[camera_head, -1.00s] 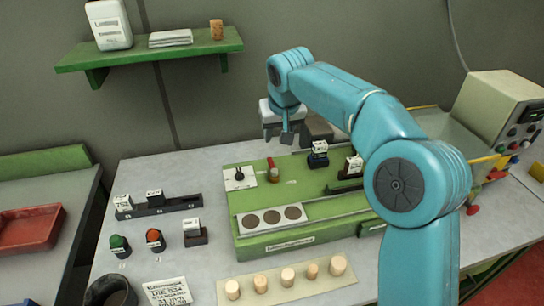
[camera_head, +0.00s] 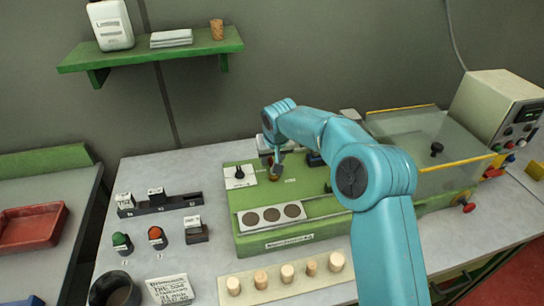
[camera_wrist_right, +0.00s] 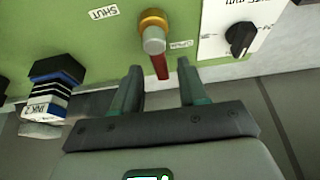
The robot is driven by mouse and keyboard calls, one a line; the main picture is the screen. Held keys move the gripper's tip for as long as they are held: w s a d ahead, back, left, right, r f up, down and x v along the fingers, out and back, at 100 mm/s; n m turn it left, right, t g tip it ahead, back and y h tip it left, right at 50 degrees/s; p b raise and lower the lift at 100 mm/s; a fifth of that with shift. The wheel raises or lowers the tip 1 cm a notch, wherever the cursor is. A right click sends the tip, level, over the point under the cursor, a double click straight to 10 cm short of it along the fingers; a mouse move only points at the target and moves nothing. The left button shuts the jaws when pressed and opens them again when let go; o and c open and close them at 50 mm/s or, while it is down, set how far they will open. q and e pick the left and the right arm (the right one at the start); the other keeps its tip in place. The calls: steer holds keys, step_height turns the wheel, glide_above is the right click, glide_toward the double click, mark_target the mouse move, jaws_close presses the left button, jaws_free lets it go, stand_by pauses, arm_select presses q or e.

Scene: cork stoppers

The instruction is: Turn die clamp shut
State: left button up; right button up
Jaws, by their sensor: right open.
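The die clamp is a brass pivot (camera_wrist_right: 153,24) with a short red lever (camera_wrist_right: 160,67) on the green machine plate (camera_wrist_right: 105,50). In the right wrist view the lever lies beside the OPEN label (camera_wrist_right: 181,44); the SHUT label (camera_wrist_right: 104,13) is to the left of the pivot. My right gripper (camera_wrist_right: 160,78) is open, its two fingers on either side of the lever's line, with the lever's free end near the gap; contact cannot be told. In the head view my right gripper (camera_head: 276,165) is over the clamp and largely hides it. My left gripper is not in view.
A black knob (camera_wrist_right: 240,40) on a white plate stands right of the clamp in the wrist view. A black block with blue and white bands (camera_wrist_right: 55,85) stands to the left. Corks in a wooden strip (camera_head: 287,273) lie in front of the machine.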

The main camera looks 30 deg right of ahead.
steer(key=shift+w+f, duration=0.15)
steer(key=shift+w, duration=0.05)
jaws_close()
